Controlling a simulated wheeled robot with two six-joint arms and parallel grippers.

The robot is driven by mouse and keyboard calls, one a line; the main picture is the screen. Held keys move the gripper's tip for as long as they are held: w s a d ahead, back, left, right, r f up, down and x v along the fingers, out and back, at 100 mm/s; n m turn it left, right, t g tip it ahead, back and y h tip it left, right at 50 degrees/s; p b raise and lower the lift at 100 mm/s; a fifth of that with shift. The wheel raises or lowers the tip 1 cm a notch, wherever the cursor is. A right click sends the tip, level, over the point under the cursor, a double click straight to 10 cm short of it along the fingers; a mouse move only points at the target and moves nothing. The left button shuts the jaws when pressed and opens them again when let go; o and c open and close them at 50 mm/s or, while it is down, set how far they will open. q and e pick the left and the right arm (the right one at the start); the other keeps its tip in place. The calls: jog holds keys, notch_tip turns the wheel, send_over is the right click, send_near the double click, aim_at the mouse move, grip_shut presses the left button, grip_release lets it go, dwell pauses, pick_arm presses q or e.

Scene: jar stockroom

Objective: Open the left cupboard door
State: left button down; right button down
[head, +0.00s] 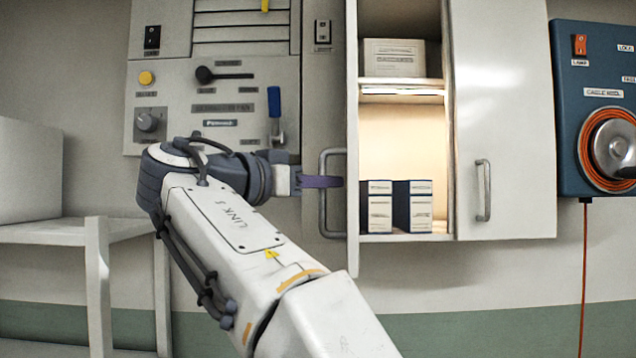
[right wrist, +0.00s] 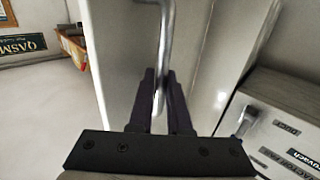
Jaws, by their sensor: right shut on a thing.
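The left cupboard door (head: 335,90) stands swung out, and the lit inside of the cupboard shows to its right. Its grey bar handle (head: 323,220) is upright on the door's face. My right gripper (head: 328,182) is shut on this handle, with its purple fingers across the bar. In the right wrist view the dark fingers (right wrist: 160,100) close around the lower part of the handle (right wrist: 167,35), in front of the pale door panel (right wrist: 125,60). My left gripper is in no view.
The right cupboard door (head: 505,120) is shut. Inside the cupboard are a white box (head: 393,57) on the shelf and two blue-and-white boxes (head: 380,210) below. A control panel (head: 175,110) is left of the door. A blue cable reel unit (head: 570,110) hangs at right.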

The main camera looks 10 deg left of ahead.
jog(key=c, duration=1.2)
grip_release()
jog(key=shift+o, duration=0.2)
jog(key=p+v, duration=0.2)
jog(key=v, duration=0.8)
jog(key=shift+s+a, duration=0.15)
